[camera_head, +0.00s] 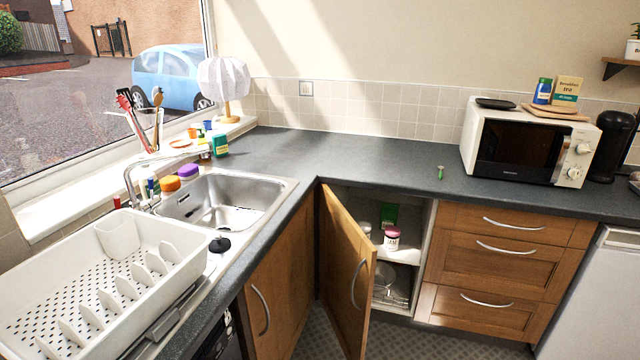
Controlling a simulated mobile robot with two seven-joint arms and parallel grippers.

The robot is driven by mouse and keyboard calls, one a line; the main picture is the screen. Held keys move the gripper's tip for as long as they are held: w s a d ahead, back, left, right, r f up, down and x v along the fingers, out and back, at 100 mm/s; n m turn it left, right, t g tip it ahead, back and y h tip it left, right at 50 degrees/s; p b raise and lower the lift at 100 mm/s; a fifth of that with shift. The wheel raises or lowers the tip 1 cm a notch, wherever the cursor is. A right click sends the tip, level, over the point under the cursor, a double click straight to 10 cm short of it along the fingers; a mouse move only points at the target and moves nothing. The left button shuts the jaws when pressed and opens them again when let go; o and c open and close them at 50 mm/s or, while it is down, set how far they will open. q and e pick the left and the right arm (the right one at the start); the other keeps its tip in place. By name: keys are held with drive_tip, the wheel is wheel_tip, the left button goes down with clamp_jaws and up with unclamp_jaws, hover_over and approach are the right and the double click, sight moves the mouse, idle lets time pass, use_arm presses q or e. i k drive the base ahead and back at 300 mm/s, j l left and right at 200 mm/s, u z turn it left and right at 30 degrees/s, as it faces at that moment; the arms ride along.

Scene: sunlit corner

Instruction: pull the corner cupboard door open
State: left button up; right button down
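The corner cupboard door (345,270) is a wooden panel with a curved metal handle (357,284) on its face. It stands swung out from the corner cupboard (428,232), hinged on the left side near the corner. The opening shows white shelves with a pink-lidded jar (392,238), a green item (388,214) and some glassware lower down. The door hides the left part of the inside. Neither of my grippers shows in the head view.
A second wooden door (278,280) with a handle is left of the open door. Drawers (505,265) stand to the right. A white dish rack (90,285) and sink (225,200) are on the left counter, a microwave (525,142) on the right. Some patterned floor (420,343) is clear.

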sight(348, 257)
drive_tip(key=i+l+u, duration=0.3)
drive_tip(key=l, duration=0.3)
drive_tip(key=i+l+u, duration=0.1)
drive_tip(key=i+l, duration=0.15)
drive_tip(key=i+l+u, duration=0.15)
drive_tip(key=l, duration=0.25)
drive_tip(key=i+l+u, duration=0.15)
drive_tip(key=l, duration=0.2)
drive_tip(key=i+l+u, duration=0.15)
drive_tip(key=l, duration=0.2)
drive_tip(key=l+u, duration=0.15)
drive_tip(key=l, duration=0.25)
